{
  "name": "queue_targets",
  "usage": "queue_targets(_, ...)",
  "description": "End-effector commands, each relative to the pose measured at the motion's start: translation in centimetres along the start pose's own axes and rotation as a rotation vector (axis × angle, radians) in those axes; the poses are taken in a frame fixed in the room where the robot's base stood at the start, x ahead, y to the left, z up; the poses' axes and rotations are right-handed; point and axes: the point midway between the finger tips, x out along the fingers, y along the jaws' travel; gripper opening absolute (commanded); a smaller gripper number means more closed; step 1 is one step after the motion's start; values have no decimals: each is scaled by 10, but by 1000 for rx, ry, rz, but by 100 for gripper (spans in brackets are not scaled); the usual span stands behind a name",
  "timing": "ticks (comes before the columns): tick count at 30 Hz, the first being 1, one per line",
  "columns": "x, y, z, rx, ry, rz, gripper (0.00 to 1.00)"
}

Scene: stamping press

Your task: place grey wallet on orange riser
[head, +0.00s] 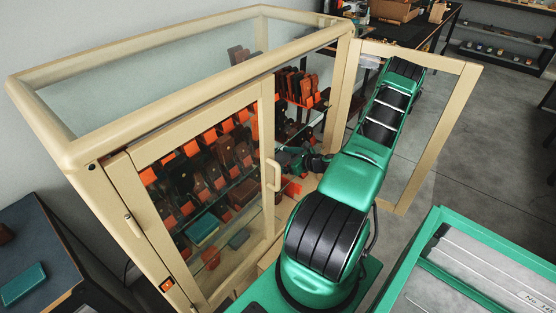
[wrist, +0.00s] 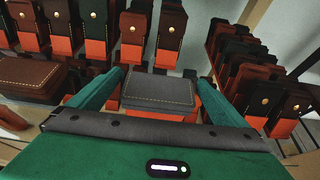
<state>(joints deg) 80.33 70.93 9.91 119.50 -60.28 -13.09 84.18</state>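The grey wallet (wrist: 158,91) has a stitched edge and lies flat between the two fingers of my gripper (wrist: 159,78) in the wrist view. Orange surface (wrist: 155,115) shows under its front edge and beside it, so it is over or on an orange riser (wrist: 192,116); contact is not clear. The green fingers flank the wallet closely on both sides. Whether they press on it or stand slightly apart cannot be told. In the head view my gripper (head: 305,162) reaches inside the cabinet, and the wallet there is hidden or too small to pick out.
A brown wallet (wrist: 37,77) lies just left of my gripper. Several leather goods on orange stands line the back and right (wrist: 275,105). The cabinet (head: 272,178) has a beige frame and glass; its open door (head: 465,95) stands right of my arm. A green-framed table (head: 440,225) is at lower right.

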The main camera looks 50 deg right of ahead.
Motion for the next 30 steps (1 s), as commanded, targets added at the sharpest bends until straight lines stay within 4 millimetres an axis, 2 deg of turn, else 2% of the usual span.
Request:
queue_targets(8, 0, 0, 2, 0, 0, 1, 100)
queue_targets(11, -9, 0, 1, 1, 1, -1, 100)
queue_targets(14, -23, -1, 2, 2, 0, -2, 100)
queue_targets(24, -90, 0, 1, 1, 1, -2, 100)
queue_targets(30, -113, 0, 1, 1, 0, 0, 100)
